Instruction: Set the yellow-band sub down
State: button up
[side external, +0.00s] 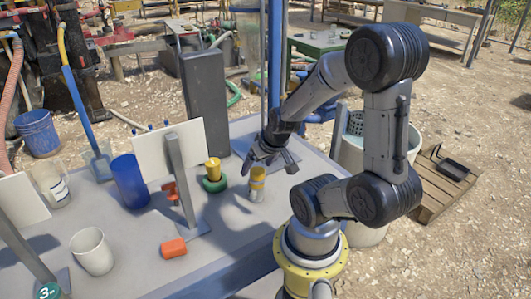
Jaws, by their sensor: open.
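The yellow-band sub (258,190) is a short metallic cylinder with a yellow band. It stands upright on the grey table top (330,168), near the middle of the work area. My gripper (269,167) is just above and slightly to the right of it, pointing down with its fingers spread. No finger is visibly closed on the sub. I cannot tell from this one view whether a finger touches it.
A yellow piece on a green ring (214,182) stands close to the left. A tall grey box (206,103) is behind.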

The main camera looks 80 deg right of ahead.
jog(key=v, duration=0.8)
jog(key=w+a+r+n+y, duration=0.1)
jog(key=a+r+n+y, duration=0.1)
jog(key=a+r+n, duration=0.2)
jog(key=w+a+r+n+t+y, duration=0.1)
jog(key=a+r+n, duration=0.3)
jog(key=a, duration=0.7)
jog(key=shift+w+n+y, duration=0.25)
jog(key=shift+n+y, duration=0.25)
jog(key=shift+y, duration=0.1)
